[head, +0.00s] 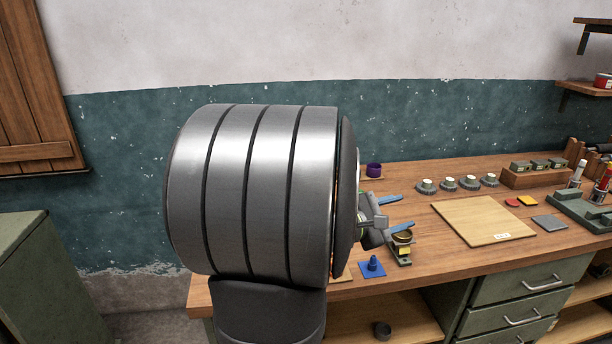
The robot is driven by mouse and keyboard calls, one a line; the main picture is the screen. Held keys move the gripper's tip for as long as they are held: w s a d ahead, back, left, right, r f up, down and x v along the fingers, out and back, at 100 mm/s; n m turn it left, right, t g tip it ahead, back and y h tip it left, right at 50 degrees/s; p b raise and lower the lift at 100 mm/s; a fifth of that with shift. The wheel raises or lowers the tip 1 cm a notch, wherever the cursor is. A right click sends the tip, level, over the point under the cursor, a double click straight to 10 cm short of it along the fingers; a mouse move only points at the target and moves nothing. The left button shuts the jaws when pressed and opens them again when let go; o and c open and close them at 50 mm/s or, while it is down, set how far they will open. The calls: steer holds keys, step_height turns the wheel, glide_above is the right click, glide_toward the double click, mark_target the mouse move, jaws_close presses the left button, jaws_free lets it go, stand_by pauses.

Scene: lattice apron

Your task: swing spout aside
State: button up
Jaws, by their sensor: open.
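My gripper (397,212) is over the left part of the workbench, seen from the side, with its two blue fingertips apart and nothing seen between them. Just below the lower fingertip is a small fixture (404,259) with a dark and brass-coloured round top and a yellow patch. I cannot tell whether the finger touches it. No spout can be made out for certain. My own large grey arm link fills the middle of the view and hides the bench's left end.
A blue base with a peg (372,267) stands near the front edge. A purple cup (374,169) is at the back. A pale board (483,220) lies to the right. Several round knobs, a wooden block (535,178) and a green fixture (585,210) stand farther right.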

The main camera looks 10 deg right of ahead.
steer(key=w+a+f+n+t+y, duration=0.1)
steer(key=w+a+f+n+t, duration=0.1)
steer(key=w+a+f+n, duration=0.1)
steer(key=w+a+f+n+t+y, duration=0.1)
steer(key=w+a+f+n+t, duration=0.2)
steer(key=w+f+n, duration=0.2)
steer(key=w+a+f+n+t+y, duration=0.1)
steer(key=w+a+f+n+t, duration=0.2)
steer(key=w, duration=0.5)
steer(key=shift+w+a+f+n+y, duration=0.1)
steer(key=shift+a+f+n+y, duration=0.1)
steer(key=shift+a+f+n, duration=0.25)
steer(key=shift+a+f+n+y, duration=0.2)
steer(key=shift+f+n, duration=0.1)
steer(key=shift+n, duration=0.35)
steer(key=shift+w+f, duration=0.1)
steer(key=shift+w, duration=0.1)
steer(key=x, duration=1.7)
steer(key=shift+d, duration=0.1)
jaws_close()
